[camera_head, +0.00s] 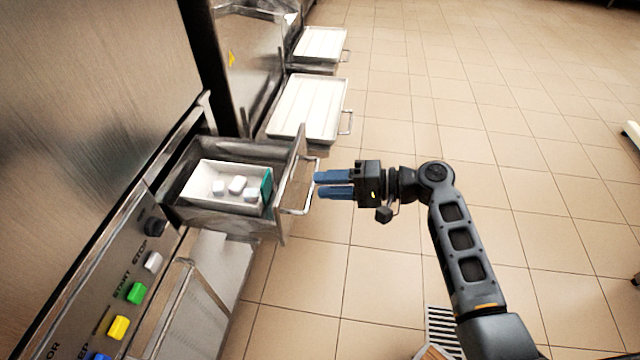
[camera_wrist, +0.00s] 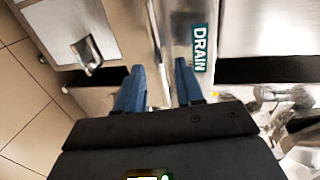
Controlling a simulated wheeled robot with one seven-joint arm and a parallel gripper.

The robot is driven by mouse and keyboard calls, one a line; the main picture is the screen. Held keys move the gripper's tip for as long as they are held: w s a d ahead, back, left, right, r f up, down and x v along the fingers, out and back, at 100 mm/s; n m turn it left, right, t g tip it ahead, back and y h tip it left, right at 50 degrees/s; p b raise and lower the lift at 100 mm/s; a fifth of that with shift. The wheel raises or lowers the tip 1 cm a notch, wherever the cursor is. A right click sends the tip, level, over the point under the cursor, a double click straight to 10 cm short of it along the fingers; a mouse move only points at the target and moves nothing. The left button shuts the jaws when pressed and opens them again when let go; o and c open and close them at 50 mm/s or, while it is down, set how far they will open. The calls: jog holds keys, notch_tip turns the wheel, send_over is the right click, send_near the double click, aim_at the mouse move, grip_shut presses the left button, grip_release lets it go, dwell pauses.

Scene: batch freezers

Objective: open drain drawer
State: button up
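The drain drawer (camera_head: 283,215) is a metal drawer that stands pulled out of the machine in the head view. Its loop handle (camera_head: 311,190) is on the front face. A white container (camera_head: 200,172) with a few white pieces (camera_head: 237,185) sits inside it. A teal strip (camera_head: 266,186) shows at the container's front end; the wrist view shows a teal DRAIN label (camera_wrist: 200,48). My gripper (camera_head: 318,185) has two blue fingers with a gap between them, pointing left at the handle. The fingertips are at or just beside the handle; contact cannot be told.
A control panel (camera_head: 102,300) with coloured buttons is at the lower left. White trays (camera_head: 309,105) with handles stand out from the machines beyond the drawer. The tiled floor (camera_head: 400,110) to the right is mostly clear. A floor grate (camera_head: 441,325) lies near my arm.

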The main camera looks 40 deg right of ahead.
jog(key=shift+v, duration=2.8)
jog(key=shift+f, duration=0.1)
jog(key=s+a+f+g+h, duration=0.2)
jog(key=s+a+f+h, duration=0.3)
jog(key=f, duration=0.3)
jog(key=s+a+f+n+h, duration=0.1)
jog(key=s+a+h, duration=0.1)
jog(key=s, duration=0.4)
jog(key=s+a+f+n+h, duration=0.1)
jog(key=s+a+h, duration=0.1)
jog(key=s, duration=0.3)
jog(key=s+a+r+n+t, duration=0.1)
jog(key=s+a+r+n, duration=0.1)
jog(key=r, duration=0.4)
jog(key=s+a+r+n+t, duration=0.2)
jog(key=s+r+n, duration=0.2)
jog(key=s+r, duration=0.2)
jog(key=s+a+r+n+t, duration=0.1)
jog(key=s+a+r+n, duration=0.1)
jog(key=r, duration=0.6)
jog(key=shift+s+a+n, duration=0.4)
jog(key=shift+s+a, duration=0.05)
jog(key=shift+s, duration=0.45)
